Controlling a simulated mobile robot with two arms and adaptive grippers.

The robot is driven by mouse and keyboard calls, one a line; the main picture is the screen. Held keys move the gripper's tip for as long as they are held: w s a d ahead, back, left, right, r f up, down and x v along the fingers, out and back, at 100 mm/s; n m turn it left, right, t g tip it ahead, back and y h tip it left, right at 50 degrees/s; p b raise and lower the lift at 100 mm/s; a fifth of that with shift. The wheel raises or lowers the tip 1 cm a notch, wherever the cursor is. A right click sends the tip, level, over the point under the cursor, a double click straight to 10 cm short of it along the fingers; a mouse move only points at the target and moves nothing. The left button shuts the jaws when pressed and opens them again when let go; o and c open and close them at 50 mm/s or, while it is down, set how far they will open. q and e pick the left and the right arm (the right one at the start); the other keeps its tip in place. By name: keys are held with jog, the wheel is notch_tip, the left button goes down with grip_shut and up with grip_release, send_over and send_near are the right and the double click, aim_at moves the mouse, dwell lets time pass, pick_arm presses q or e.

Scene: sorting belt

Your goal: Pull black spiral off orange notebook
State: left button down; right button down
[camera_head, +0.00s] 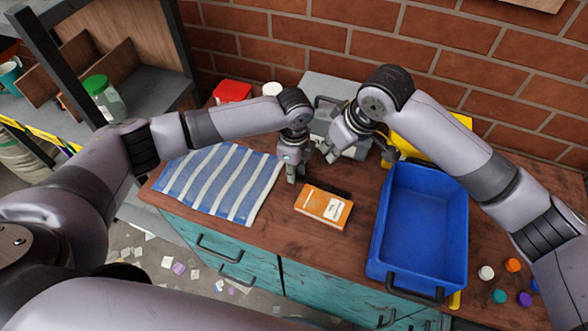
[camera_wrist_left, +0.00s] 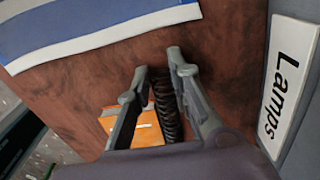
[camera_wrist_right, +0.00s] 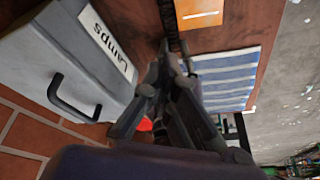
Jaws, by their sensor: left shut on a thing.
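The orange notebook (camera_head: 323,208) lies on the wooden table, between the striped cloth and the blue bin. The black spiral (camera_head: 336,191) runs along its far edge and also shows as a dark coil in the left wrist view (camera_wrist_left: 166,112). My left gripper (camera_head: 291,177) points down at the spiral's left end and is shut on it, one finger on each side. The notebook shows beside the fingers in the left wrist view (camera_wrist_left: 147,128). My right gripper (camera_head: 329,154) hangs behind the notebook, apart from it; its fingers look parted and empty.
A blue bin (camera_head: 375,235) stands to the right, with several coloured caps (camera_head: 499,296) beyond it. The striped cloth (camera_head: 240,180) lies left. A grey box labelled Lamps (camera_wrist_right: 60,70) and a yellow box (camera_head: 455,122) stand at the back, near the brick wall.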

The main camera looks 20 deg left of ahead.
aim_at(334, 212)
jog(key=s+d+f+h, duration=0.1)
jog(key=s+f, duration=0.1)
jog(key=s+d+f+g+h, duration=0.1)
jog(key=s+f, duration=0.1)
jog(key=s+d+f+g+h, duration=0.1)
jog(key=s+f, duration=0.1)
jog(key=shift+d+f+h, duration=0.15)
jog(key=shift+d+h, duration=0.1)
jog(key=shift+h, duration=0.05)
jog(key=shift+f, duration=3.2)
jog(key=shift+f, duration=0.15)
pick_arm(q)
jog(key=c, duration=2.1)
grip_release()
jog(key=shift+s+r, duration=0.1)
pick_arm(e)
jog(key=shift+s, duration=0.1)
pick_arm(q)
jog(key=shift+c, duration=1.3)
jog(key=shift+w+r, duration=0.25)
jog(key=shift+r, duration=0.1)
pick_arm(e)
jog(key=shift+d+f, duration=0.1)
pick_arm(q)
jog(key=shift+w+d+r, duration=0.1)
jog(key=shift+w+r, duration=0.4)
jog(key=shift+r, duration=0.4)
pick_arm(e)
jog(key=shift+s, duration=0.1)
